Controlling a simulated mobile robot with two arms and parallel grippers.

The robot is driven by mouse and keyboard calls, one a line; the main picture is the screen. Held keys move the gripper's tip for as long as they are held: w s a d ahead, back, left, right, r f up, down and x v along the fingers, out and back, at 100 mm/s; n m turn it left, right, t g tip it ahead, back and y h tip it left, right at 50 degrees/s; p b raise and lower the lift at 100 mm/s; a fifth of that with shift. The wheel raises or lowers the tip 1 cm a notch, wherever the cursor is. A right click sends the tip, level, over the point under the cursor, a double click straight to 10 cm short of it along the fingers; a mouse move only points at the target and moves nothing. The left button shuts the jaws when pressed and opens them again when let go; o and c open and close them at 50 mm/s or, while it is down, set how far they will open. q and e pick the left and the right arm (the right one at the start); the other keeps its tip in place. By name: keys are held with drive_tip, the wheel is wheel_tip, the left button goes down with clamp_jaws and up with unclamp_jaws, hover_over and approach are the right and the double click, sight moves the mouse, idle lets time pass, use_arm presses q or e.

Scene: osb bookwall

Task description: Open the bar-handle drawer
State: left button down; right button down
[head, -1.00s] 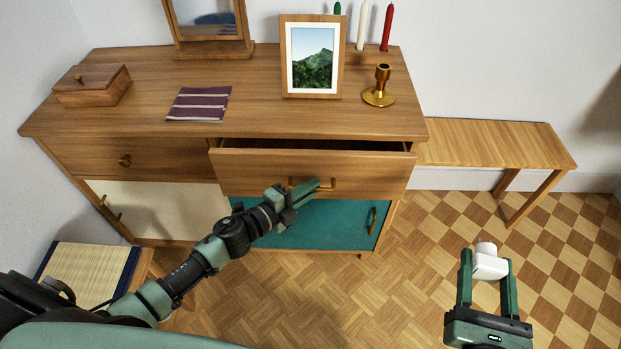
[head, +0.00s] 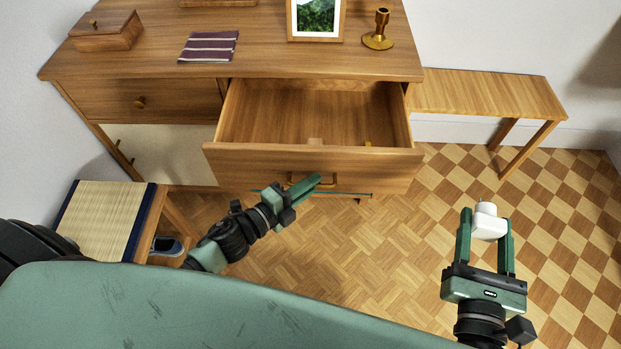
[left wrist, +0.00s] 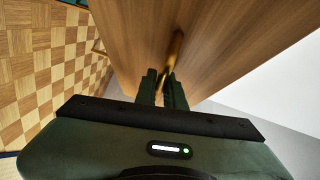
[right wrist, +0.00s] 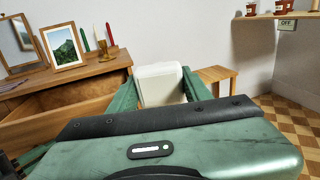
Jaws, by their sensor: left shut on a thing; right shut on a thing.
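The bar-handle drawer (head: 312,165) of the wooden dresser stands well out, and its inside shows. A small light block and a small brass-coloured thing lie in it. Its brass bar handle (head: 328,182) is on the front; it also shows in the left wrist view (left wrist: 176,48). My left gripper (head: 314,181) is shut on the bar handle. My right gripper (head: 486,226) is shut on a white object (head: 487,221), away from the dresser at the right. The white object also fills the space between the fingers in the right wrist view (right wrist: 160,84).
The dresser top (head: 290,57) carries a wooden box (head: 106,31), a striped cloth (head: 209,46), a picture frame (head: 316,20) and a brass candlestick (head: 379,30). A wooden bench (head: 485,94) stands right, a mat-topped stool (head: 103,217) left. Floor at centre right is clear.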

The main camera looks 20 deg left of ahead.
idle(0.3)
use_arm(q)
drive_tip(key=c, duration=1.8)
unclamp_jaws()
drive_tip(key=shift+s, duration=0.15)
use_arm(e)
drive_tip(key=shift+f+b, duration=0.35)
drive_tip(key=shift+b, duration=0.05)
use_arm(q)
drive_tip(key=v, duration=1.2)
